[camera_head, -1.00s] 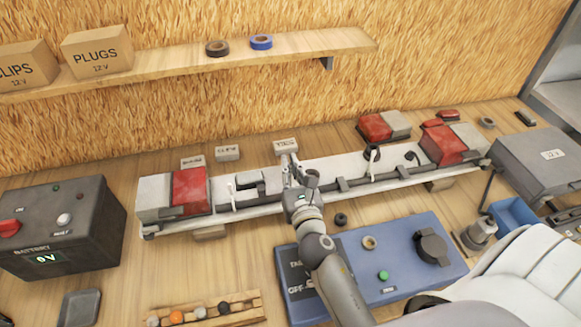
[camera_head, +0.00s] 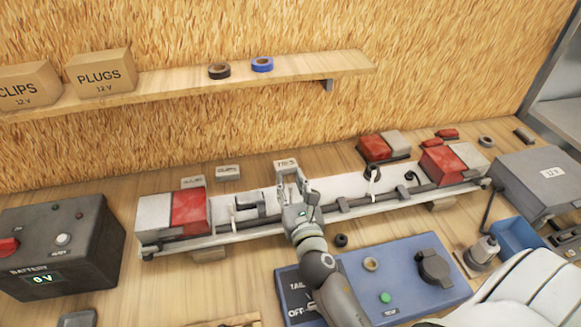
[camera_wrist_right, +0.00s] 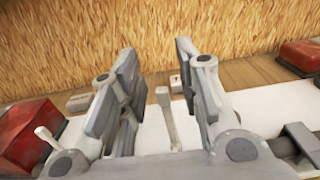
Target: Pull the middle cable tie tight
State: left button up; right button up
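The white light bar (camera_head: 336,190) lies across the bench with a dark cable (camera_head: 355,203) along its front. My right gripper (camera_head: 291,174) is over the middle of the bar with its fingers up and apart. In the right wrist view my right gripper (camera_wrist_right: 156,75) is open. The white middle cable tie tail (camera_wrist_right: 165,115) stands upright between its fingers, seemingly untouched. The left tie (camera_head: 233,212) and right tie (camera_head: 374,183) stand up from the bar. The middle tie's loop is hidden. My left gripper is not in view.
Red and white lamps sit at the bar's left (camera_head: 189,211) and right (camera_head: 443,164) ends. A blue test panel (camera_head: 405,265) lies in front, a battery box (camera_head: 60,245) at left. A small labelled block (camera_head: 284,164) is behind the gripper; a shelf (camera_head: 200,76) hangs above.

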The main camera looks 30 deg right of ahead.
aim_at(291, 186)
notch_tip(291, 186, up, 9)
jog(key=shift+f, duration=0.15)
dwell(0.7)
